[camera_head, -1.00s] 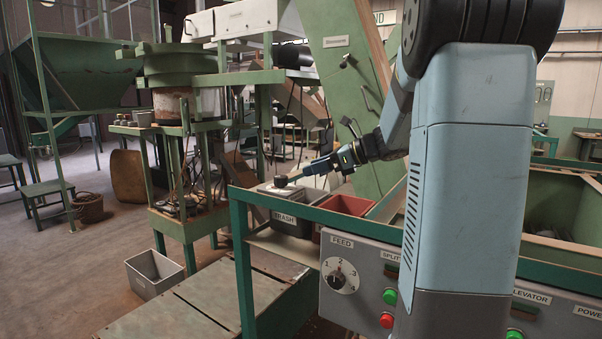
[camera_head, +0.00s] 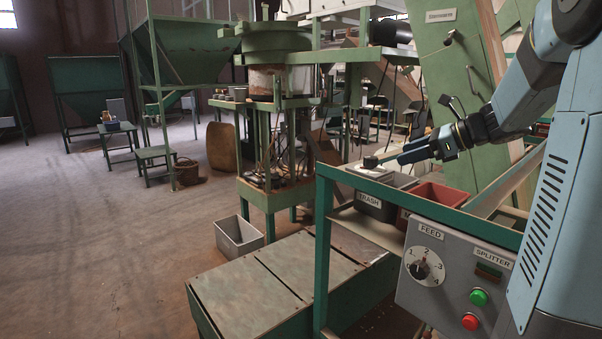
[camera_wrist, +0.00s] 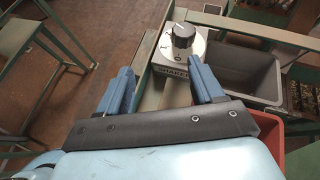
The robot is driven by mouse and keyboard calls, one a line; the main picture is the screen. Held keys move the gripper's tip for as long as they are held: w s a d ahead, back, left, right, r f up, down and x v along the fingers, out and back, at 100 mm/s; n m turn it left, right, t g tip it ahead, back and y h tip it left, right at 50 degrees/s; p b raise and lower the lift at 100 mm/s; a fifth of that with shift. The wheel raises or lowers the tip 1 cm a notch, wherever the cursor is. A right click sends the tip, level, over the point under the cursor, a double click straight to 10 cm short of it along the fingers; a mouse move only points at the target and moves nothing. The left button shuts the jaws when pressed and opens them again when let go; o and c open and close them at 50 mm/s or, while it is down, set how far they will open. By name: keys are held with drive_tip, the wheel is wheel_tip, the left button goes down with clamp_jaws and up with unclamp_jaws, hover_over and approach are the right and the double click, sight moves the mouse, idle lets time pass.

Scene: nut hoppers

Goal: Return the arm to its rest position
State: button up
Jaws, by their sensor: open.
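My gripper (camera_head: 388,158) is at the right of the head view, reaching left above the trash bin (camera_head: 370,200). In the wrist view my gripper (camera_wrist: 163,82) shows two blue fingers set wide apart, with nothing held between them. A black knob (camera_wrist: 181,37) on a small grey box (camera_wrist: 176,68) lies ahead of the fingertips, nearer the right one. The knob appears apart from the fingers in the wrist view. In the head view a dark round piece (camera_head: 370,162) shows by the fingertips; I cannot tell whether they touch it.
A red bin (camera_head: 437,196) stands right of the trash bin. A control panel (camera_head: 450,270) with a FEED dial is in front, on a green frame (camera_head: 323,250). A pale empty bin (camera_head: 239,237) sits on the floor. Open floor (camera_head: 90,230) lies at left.

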drive_tip(key=s+a+f+n+g+h, duration=0.35)
drive_tip(key=s+a+n, duration=0.6)
drive_tip(key=s, duration=0.35)
drive_tip(key=s+d+f+n+t+h, duration=0.1)
drive_tip(key=s+n+h, duration=0.5)
drive_tip(key=s+n, duration=0.7)
drive_tip(key=shift+s+d+f+n+t, duration=0.3)
drive_tip(key=shift+f+n+t, duration=0.2)
drive_tip(key=shift+f, duration=0.2)
drive_tip(key=shift+h, duration=0.25)
